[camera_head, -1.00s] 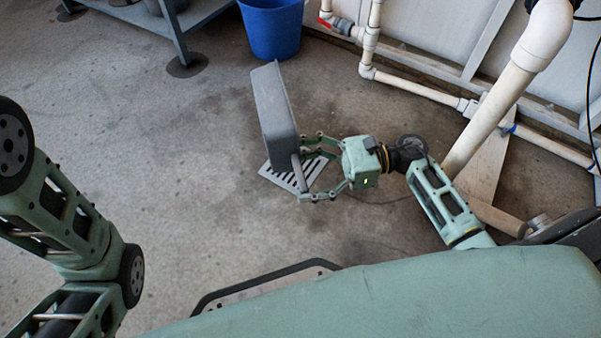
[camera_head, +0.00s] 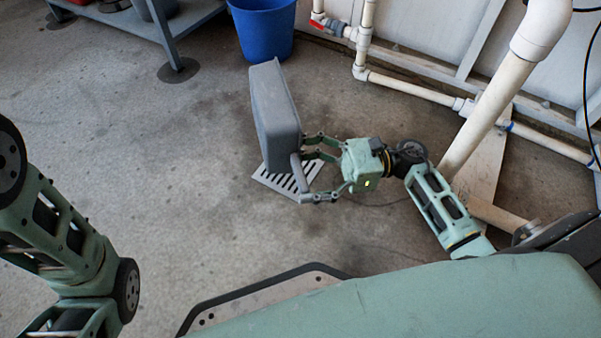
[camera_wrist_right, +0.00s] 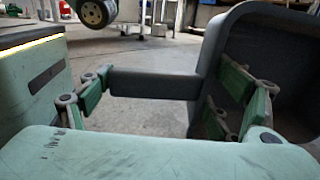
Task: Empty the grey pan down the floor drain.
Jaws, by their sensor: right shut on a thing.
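The grey pan (camera_head: 275,118) is tipped steeply onto its side, held in the air over the floor drain. The drain is a pale slotted grate (camera_head: 268,182) in the concrete, partly hidden behind the pan and fingers. My right gripper (camera_head: 303,178) is shut on the pan's handle (camera_head: 298,172). In the right wrist view the handle (camera_wrist_right: 150,84) runs between the fingers to the dark pan (camera_wrist_right: 222,40) at the right. No liquid or other contents can be made out leaving the pan. Only part of my left arm shows; its gripper is out of view.
A blue bucket (camera_head: 264,32) stands beyond the pan. A grey metal bench (camera_head: 185,22) is at the upper left. White pipes (camera_head: 490,115) run along the wall at the right. The concrete floor left of the drain is clear.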

